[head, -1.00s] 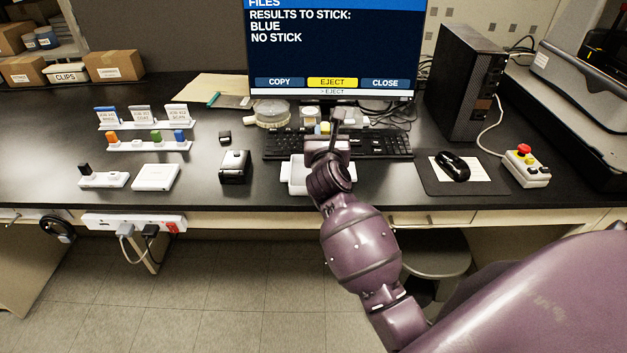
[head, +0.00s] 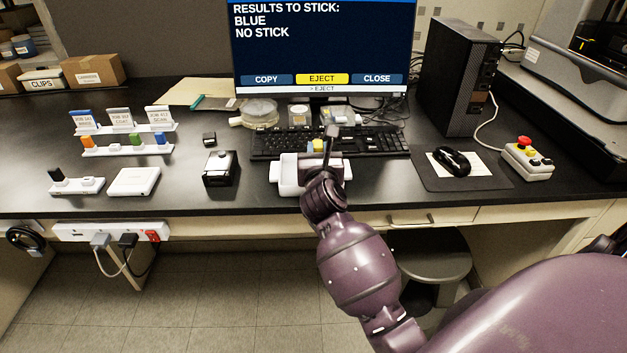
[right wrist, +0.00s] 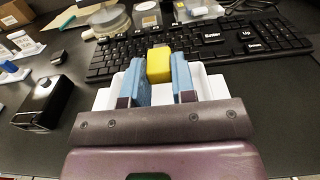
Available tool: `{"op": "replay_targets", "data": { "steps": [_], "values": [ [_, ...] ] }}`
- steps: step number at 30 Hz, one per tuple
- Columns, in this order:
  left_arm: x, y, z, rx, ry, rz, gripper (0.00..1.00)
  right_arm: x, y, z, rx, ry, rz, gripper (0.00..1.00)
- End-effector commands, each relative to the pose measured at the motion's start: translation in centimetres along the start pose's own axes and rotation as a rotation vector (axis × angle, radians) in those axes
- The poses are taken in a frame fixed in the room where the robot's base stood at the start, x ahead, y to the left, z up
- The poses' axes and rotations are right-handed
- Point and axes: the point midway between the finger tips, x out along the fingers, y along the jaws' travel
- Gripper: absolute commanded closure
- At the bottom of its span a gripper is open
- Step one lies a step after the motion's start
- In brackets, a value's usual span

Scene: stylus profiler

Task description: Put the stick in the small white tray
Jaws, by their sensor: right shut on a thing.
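The small white tray (head: 285,188) stands on the desk in front of the keyboard in the head view. My right gripper partly covers it. In the right wrist view the tray (right wrist: 105,98) shows behind and to both sides of the fingers. My right gripper (head: 322,150) is shut on a yellow stick (head: 318,145), held over the tray area. In the right wrist view the yellow stick (right wrist: 159,66) sits between the two blue-grey fingers (right wrist: 160,82). Whether the stick touches the tray cannot be told. My left gripper is not in view.
The keyboard (head: 382,143) lies right behind the tray. A black box-like device (head: 219,169) stands left of it. A white rack (head: 110,147) holds orange, green and blue sticks. A mouse (head: 452,160) lies on a mat at right. The monitor (head: 320,50) reads "BLUE, NO STICK".

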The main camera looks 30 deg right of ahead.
Motion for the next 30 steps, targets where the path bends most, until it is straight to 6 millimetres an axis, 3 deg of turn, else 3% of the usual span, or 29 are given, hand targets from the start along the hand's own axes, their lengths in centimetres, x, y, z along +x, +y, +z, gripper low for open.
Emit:
{"op": "replay_targets", "data": {
  "steps": [6,7,13,23,30],
  "values": [
    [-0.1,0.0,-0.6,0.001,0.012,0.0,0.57,0.0,0.0,0.2,0.001,-0.002,0.0,1.0],
    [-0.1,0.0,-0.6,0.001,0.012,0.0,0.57,0.0,0.0,0.2,0.001,-0.002,0.0,0.74],
    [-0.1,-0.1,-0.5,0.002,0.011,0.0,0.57,0.0,0.0,0.1,0.001,-0.002,0.0,0.46],
    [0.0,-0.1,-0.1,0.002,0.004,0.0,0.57,-0.3,0.0,0.1,0.001,-0.001,0.001,0.46],
    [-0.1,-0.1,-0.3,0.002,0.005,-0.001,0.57,-3.6,0.0,0.1,0.003,0.0,0.001,0.46]
  ]
}}
